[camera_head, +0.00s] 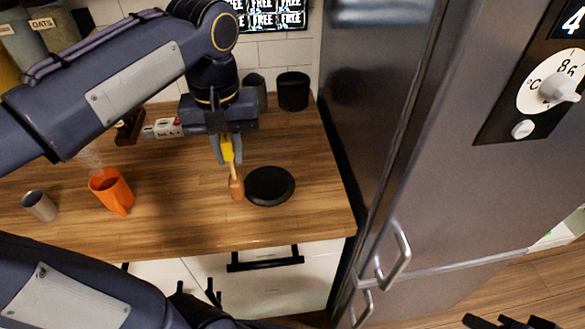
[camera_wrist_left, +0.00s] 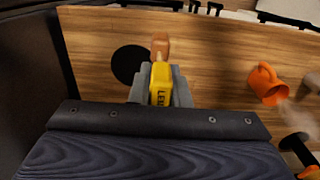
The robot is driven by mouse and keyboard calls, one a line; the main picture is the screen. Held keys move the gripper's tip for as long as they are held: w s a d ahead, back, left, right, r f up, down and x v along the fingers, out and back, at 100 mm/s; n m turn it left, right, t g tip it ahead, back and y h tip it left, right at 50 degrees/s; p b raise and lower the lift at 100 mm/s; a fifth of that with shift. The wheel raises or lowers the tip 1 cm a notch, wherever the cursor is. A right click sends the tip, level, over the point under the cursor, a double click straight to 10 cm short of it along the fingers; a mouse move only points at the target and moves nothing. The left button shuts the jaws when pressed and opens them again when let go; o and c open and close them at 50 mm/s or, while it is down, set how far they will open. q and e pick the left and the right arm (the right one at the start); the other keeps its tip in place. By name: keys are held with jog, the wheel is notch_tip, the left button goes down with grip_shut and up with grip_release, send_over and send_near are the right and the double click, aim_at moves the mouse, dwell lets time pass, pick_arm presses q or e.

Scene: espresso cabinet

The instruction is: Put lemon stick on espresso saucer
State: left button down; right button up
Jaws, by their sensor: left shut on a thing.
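The yellow lemon stick (camera_head: 228,148) is held in my left gripper (camera_head: 228,160), with the fingers closed on its sides. It also shows in the left wrist view (camera_wrist_left: 160,85), with part of its lettering visible. A small brown wooden cup (camera_head: 237,189) stands on the counter just below the gripper. A pale, thin part runs down from the lemon stick towards the cup. I cannot tell whether it is inside or above the cup. The round black espresso saucer (camera_head: 270,186) lies flat and empty just right of the cup.
An orange mug (camera_head: 112,192) with steam above it and a small grey cup (camera_head: 39,205) stand on the left of the wooden counter (camera_head: 180,225). A black canister (camera_head: 293,91) stands at the back. A tall steel fridge (camera_head: 400,140) bounds the counter on the right.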

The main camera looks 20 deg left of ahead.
pick_arm(q)
jog(key=w+a+f+p, duration=0.1)
jog(key=w+f+p, duration=0.2)
jog(key=w+f, duration=0.9)
jog(key=shift+w+f, duration=0.4)
jog(key=shift+w, duration=0.45)
jog(key=shift+f, duration=0.1)
jog(key=c, duration=1.4)
grip_release()
jog(key=shift+o, duration=0.2)
